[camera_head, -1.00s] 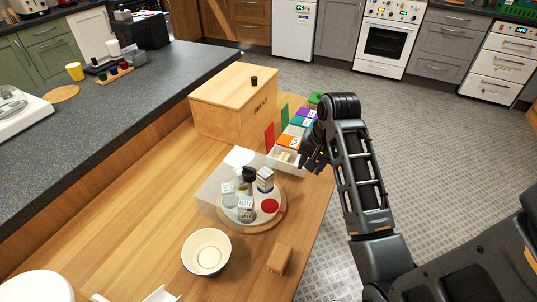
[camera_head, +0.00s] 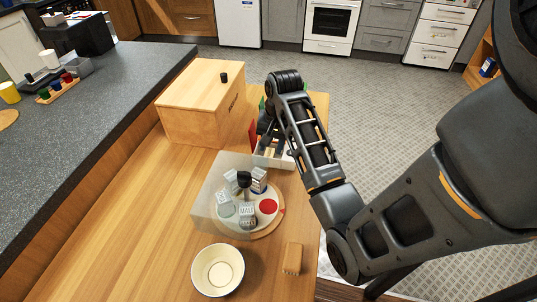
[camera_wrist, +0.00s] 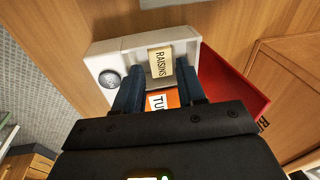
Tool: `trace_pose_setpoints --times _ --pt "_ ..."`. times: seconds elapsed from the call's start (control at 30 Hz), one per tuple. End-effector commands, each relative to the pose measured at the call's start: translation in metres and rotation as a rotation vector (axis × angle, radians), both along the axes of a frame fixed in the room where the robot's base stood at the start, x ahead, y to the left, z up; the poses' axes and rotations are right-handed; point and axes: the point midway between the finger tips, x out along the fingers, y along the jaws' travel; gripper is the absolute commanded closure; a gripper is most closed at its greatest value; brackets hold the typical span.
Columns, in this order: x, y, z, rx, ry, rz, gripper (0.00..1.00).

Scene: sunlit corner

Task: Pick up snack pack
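A pale cream pack labelled RAISINS (camera_wrist: 161,63) sits in the end compartment of a white organiser (camera_wrist: 120,50) in the wrist view. An orange pack with a partly hidden label starting "TU" (camera_wrist: 160,101) lies nearer, between the fingers. My gripper (camera_wrist: 159,72) is open, its two dark fingers reaching down on either side of these packs. I cannot tell whether they touch the raisins pack. In the head view, my gripper (camera_head: 270,142) is over the organiser (camera_head: 272,161), and my arm hides most of it.
A red panel (camera_wrist: 232,86) stands right beside the organiser. A wooden bread box (camera_head: 200,105) is to its left. The table's right edge is close.

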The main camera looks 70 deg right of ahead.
Motion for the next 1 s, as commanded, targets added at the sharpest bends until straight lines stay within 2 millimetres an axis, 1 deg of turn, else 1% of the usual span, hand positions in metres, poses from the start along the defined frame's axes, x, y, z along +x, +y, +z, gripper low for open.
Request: trace_pose_setpoints --times 0.1,0.2,0.3,0.5,0.9,1.0 --pt "0.002 -0.002 -0.018 0.004 0.002 -0.001 0.60" --pt "0.003 -0.003 -0.027 0.002 0.002 0.000 0.60" --pt "0.004 -0.003 -0.032 0.001 0.001 0.000 0.60" --pt "0.004 -0.003 -0.032 0.000 0.000 0.000 0.60" --pt "0.004 -0.003 -0.031 0.000 0.000 0.001 0.99" --pt "0.004 -0.003 -0.031 0.000 0.000 0.001 1.00"
